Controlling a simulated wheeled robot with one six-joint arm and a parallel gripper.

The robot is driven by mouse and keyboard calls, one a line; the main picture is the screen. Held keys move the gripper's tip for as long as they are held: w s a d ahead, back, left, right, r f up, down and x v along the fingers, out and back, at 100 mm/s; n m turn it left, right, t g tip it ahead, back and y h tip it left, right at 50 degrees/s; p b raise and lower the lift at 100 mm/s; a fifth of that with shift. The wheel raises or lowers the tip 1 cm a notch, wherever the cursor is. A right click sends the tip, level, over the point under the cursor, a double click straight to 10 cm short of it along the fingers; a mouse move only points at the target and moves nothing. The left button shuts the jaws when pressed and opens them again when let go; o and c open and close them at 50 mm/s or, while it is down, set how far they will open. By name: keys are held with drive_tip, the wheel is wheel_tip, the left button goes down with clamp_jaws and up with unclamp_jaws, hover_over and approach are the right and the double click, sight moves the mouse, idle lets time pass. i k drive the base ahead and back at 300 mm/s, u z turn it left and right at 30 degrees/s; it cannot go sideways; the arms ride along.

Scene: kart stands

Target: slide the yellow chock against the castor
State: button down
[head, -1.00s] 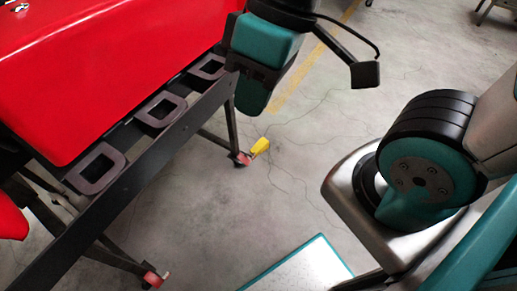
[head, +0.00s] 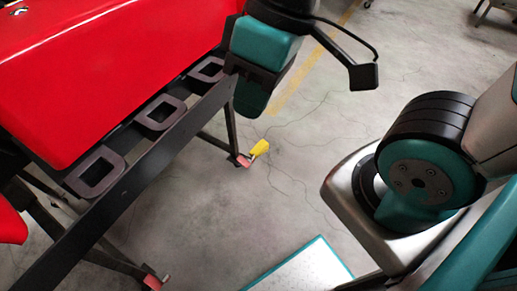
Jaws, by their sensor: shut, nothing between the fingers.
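The yellow chock (head: 260,147) lies on the concrete floor in the head view. It sits close beside the red-and-black castor (head: 243,161) at the foot of a stand leg. From this angle I cannot tell whether the two touch. My gripper (head: 252,100) hangs above and behind them in the picture, its teal and black body pointing down. It is shut and empty, apart from the chock. Its fingertips are hard to make out against the dark body.
A black stand (head: 150,150) carries a red kart body (head: 110,70) on the left. Another castor (head: 152,281) is at the lower left. Open floor (head: 310,150) lies right of the chock, with a faded yellow line (head: 290,92) behind.

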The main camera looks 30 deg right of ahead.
sight(261, 148)
drive_tip(key=z, duration=0.55)
drive_tip(key=k, duration=0.65)
drive_tip(key=z, duration=0.9)
drive_tip(key=i, duration=1.5)
drive_tip(key=u, duration=0.85)
drive_tip(key=i, duration=0.5)
drive_tip(key=u, duration=0.3)
